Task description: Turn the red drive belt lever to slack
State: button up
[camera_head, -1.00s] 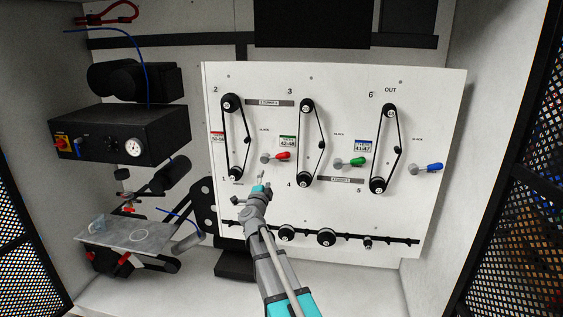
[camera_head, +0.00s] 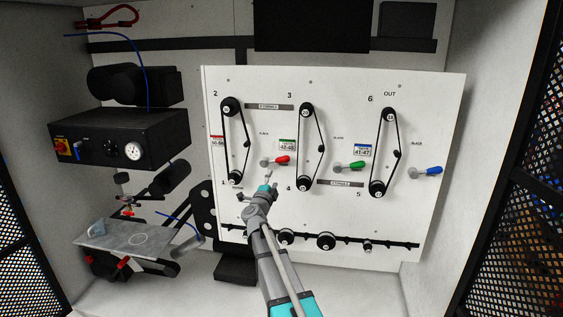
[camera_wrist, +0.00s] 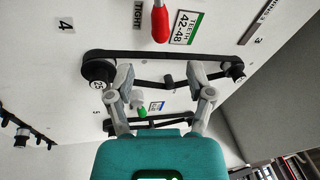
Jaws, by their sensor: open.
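The red drive belt lever (camera_head: 276,161) sits on the white panel (camera_head: 440,110), its red handle pointing right and slightly up from a grey pivot. Its red handle also shows at the top of the wrist view (camera_wrist: 160,22), beyond my fingertips. My gripper (camera_head: 267,179) is just below the lever in the head view, apart from it. In the wrist view, my gripper's two fingers (camera_wrist: 162,78) are spread wide with nothing between them. The left drive belt (camera_head: 226,140) runs between two black pulleys left of the lever. The lever's pivot is not visible in the wrist view.
A green lever (camera_head: 355,166) and a blue lever (camera_head: 432,171) stand to the right on the panel, beside other belts. A black rail with rollers (camera_head: 326,241) runs below. A black control box (camera_head: 110,138) and a grey tray (camera_head: 112,238) are at left.

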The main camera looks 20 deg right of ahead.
aim_at(281, 161)
jog(key=p+x, duration=0.2)
jog(key=x, duration=0.9)
jog(key=shift+w+d, duration=0.25)
grip_shut()
jog(key=shift+s+d+r, duration=0.1)
jog(key=shift+d, duration=0.05)
